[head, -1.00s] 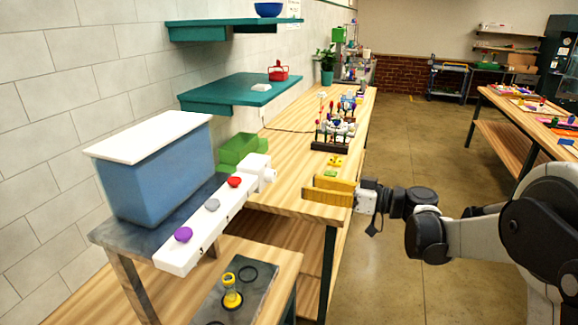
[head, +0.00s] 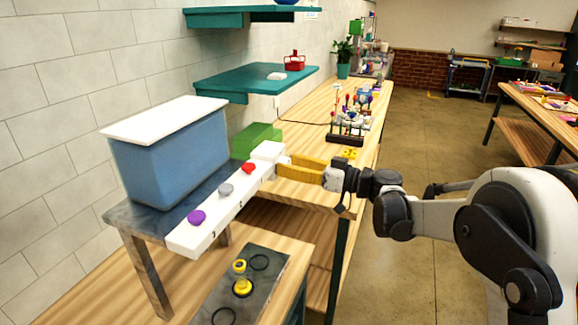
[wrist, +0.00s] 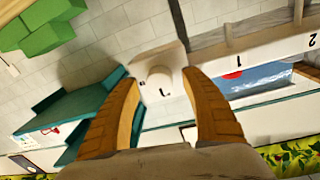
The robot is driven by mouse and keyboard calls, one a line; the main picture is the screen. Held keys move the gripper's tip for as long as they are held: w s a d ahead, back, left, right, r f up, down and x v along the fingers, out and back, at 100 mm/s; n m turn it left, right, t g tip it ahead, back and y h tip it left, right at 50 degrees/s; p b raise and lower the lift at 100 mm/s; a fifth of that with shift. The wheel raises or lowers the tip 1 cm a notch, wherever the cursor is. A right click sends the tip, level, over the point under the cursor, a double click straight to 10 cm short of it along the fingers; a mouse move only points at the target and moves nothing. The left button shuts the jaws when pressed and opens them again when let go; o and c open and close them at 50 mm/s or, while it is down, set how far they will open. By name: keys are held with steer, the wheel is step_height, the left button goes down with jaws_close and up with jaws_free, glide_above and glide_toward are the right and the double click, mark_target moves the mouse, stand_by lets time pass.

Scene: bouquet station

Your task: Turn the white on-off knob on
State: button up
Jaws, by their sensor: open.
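The white knob (wrist: 158,78) is on the end block of the long white panel (head: 222,212), with a small dark mark on it. In the wrist view it sits between the tips of my gripper (wrist: 160,84). My gripper (head: 288,167) has two yellow-brown fingers, spread open, with their tips close to the end block in the head view. I cannot tell whether they touch the knob. The knob is mostly hidden behind the fingertips in the head view.
The panel's top carries red (head: 249,168), grey (head: 226,189) and purple (head: 197,217) knobs. A blue tank (head: 172,165) with a white lid stands behind it. A green block (head: 256,138) and teal shelf (head: 247,82) are nearby. A dark tray (head: 272,283) lies below.

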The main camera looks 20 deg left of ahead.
jaws_close()
steer(key=m, duration=0.8)
steer(key=shift+w+m+g+h, duration=0.1)
steer(key=shift+m+g+h, duration=0.2)
steer(key=shift+m, duration=0.1)
steer(key=m, duration=0.4)
steer(key=shift+w+m+g, duration=0.1)
steer(key=shift+m+g, duration=0.3)
steer(key=shift+m, duration=1.7)
steer(key=shift+p, duration=0.3)
